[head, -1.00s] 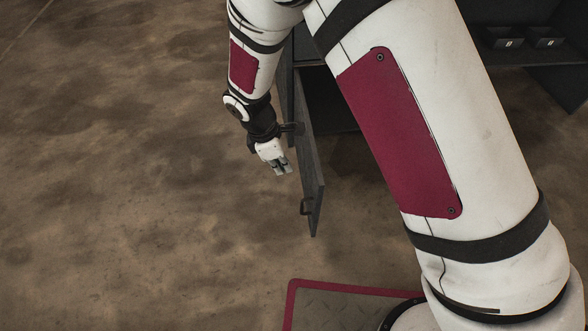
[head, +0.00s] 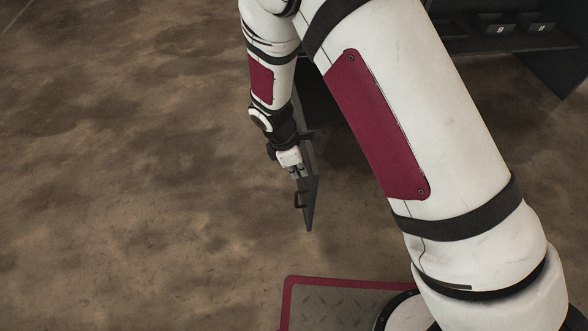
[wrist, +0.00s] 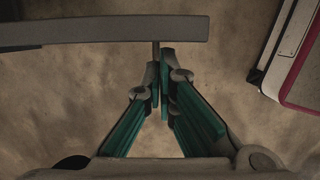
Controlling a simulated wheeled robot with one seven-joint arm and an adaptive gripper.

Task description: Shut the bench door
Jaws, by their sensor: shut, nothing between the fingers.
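The bench door (head: 311,185) is a dark grey panel standing open, seen nearly edge-on in the head view. Its dark handle (head: 299,200) is on the left face near the free end. My gripper (head: 297,175) is at that left face, just above the handle in the picture. In the wrist view the door (wrist: 100,31) is a grey bar across the top left. My gripper (wrist: 163,55) is shut and empty, its green-padded fingers together, tips just below the bar. I cannot tell whether they touch the door. My arm hides most of the bench.
The dark bench interior (head: 320,100) shows partly behind the door. A dark unit with small bins (head: 495,25) stands at the upper right. The brown floor (head: 130,170) to the left is clear.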

